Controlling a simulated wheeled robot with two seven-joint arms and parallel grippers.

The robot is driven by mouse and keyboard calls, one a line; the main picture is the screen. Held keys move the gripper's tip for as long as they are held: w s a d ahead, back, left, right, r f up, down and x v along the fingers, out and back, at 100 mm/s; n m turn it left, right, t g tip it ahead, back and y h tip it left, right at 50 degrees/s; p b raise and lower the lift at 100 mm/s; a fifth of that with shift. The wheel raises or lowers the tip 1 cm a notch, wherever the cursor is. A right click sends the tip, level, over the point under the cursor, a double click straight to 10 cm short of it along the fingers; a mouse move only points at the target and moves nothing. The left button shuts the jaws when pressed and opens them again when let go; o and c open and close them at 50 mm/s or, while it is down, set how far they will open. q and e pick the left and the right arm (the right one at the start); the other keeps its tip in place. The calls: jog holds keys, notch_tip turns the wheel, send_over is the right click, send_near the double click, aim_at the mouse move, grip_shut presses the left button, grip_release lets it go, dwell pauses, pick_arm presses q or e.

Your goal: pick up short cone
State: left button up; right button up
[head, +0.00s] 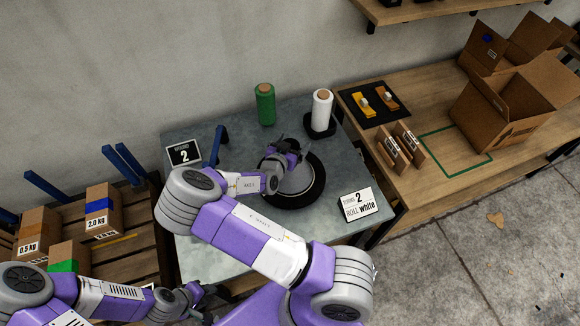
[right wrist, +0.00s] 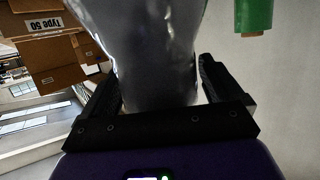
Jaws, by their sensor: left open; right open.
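The short cone (head: 297,178) is grey and stands on a round black base (head: 312,197) on the grey table. My right gripper (head: 287,148) is at the cone's upper part in the head view, and my arm hides part of the cone. In the right wrist view, a shiny grey surface, which looks like the cone (right wrist: 155,50), lies between the open fingers of my right gripper (right wrist: 165,92). I cannot tell whether the fingers touch it.
A green roll (head: 265,104) and a white roll (head: 321,109) stand at the table's back. Cartons (head: 103,209) sit on pallets at left; an open box (head: 515,100) stands on the right bench.

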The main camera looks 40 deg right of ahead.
grip_shut()
dwell(0.6)
